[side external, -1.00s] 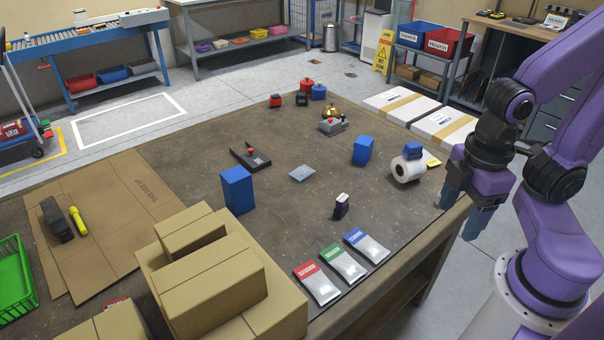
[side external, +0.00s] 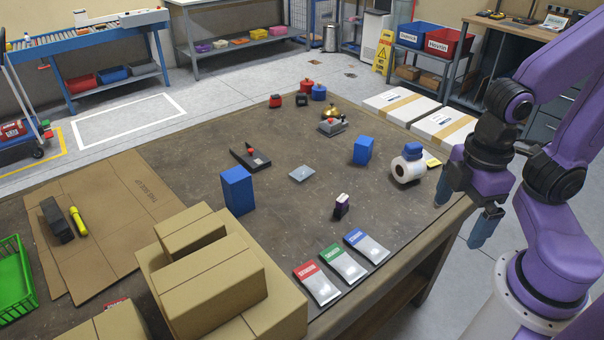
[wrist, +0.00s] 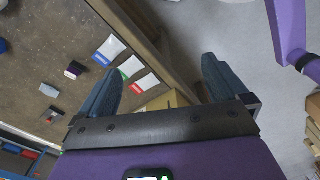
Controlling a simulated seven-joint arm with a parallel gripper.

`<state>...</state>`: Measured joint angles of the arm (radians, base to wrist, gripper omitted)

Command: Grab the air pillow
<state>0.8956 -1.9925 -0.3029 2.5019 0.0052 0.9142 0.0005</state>
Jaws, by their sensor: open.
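The air pillow looks to be the small silvery-grey pouch (side external: 302,174) lying flat near the middle of the brown table. In the wrist view a small pale pouch (wrist: 49,90) at the left appears to be the same one. My gripper (side external: 464,210) is at the table's right edge, well to the right of the pouch and apart from it. Its two blue-grey fingers are spread wide with nothing between them. In the wrist view my gripper (wrist: 163,72) straddles the table edge and the floor.
A tall blue box (side external: 237,190), a smaller blue box (side external: 362,151), a black angled piece (side external: 250,158) and a purple-black item (side external: 341,206) stand around the pouch. A white roll (side external: 407,170) sits nearer my gripper. Flat packets (side external: 343,262) line the front edge; cartons (side external: 210,285) are piled front left.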

